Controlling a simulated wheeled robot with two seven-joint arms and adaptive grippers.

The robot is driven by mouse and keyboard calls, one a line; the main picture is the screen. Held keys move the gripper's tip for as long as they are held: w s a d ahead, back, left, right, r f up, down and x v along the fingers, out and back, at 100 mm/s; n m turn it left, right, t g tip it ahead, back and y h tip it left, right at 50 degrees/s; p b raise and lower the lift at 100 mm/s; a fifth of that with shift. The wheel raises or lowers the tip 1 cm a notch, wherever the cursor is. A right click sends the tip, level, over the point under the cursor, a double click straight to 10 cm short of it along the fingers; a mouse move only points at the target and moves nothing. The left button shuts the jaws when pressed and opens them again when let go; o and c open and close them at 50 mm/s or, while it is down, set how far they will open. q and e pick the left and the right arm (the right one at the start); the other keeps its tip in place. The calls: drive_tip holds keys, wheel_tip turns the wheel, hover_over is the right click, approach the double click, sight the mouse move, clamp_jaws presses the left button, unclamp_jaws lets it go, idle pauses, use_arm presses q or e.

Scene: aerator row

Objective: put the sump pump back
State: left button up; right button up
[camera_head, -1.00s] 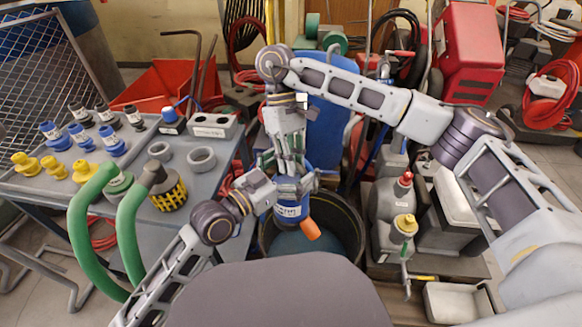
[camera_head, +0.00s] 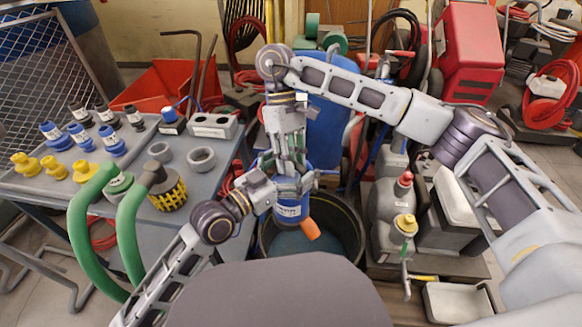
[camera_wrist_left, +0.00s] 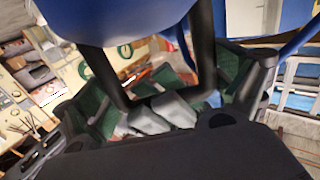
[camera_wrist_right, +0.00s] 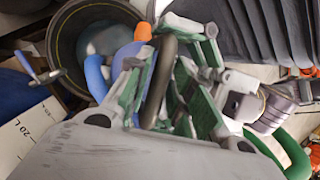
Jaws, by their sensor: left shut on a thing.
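The sump pump is a blue cylinder (camera_head: 291,212) with a white label and an orange outlet (camera_head: 311,229). It hangs upright over the black bucket (camera_head: 357,222), its lower part near the rim. My left gripper (camera_head: 292,186) is shut on the pump near its top; blue pump body fills the top of the left wrist view (camera_wrist_left: 130,20). My right gripper (camera_head: 287,160) is just above, pointing down. In the right wrist view its fingers (camera_wrist_right: 165,75) stand apart on either side of a dark curved handle (camera_wrist_right: 158,85). The contact is partly hidden.
A grey table (camera_head: 215,180) at the left holds yellow and blue fittings, grey rings and a green hose (camera_head: 80,215). A blue barrel (camera_head: 328,135) stands behind the bucket. Grey jugs (camera_head: 385,205) stand close to its right.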

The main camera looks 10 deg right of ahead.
drive_tip(key=shift+o, duration=1.1)
drive_tip(key=shift+f, duration=0.1)
drive_tip(key=shift+w+r, duration=0.1)
drive_tip(key=shift+r, duration=0.1)
drive_tip(key=v, duration=1.1)
drive_tip(key=shift+r, duration=0.25)
drive_tip(key=shift+w+a, duration=0.1)
drive_tip(key=shift+w, duration=0.05)
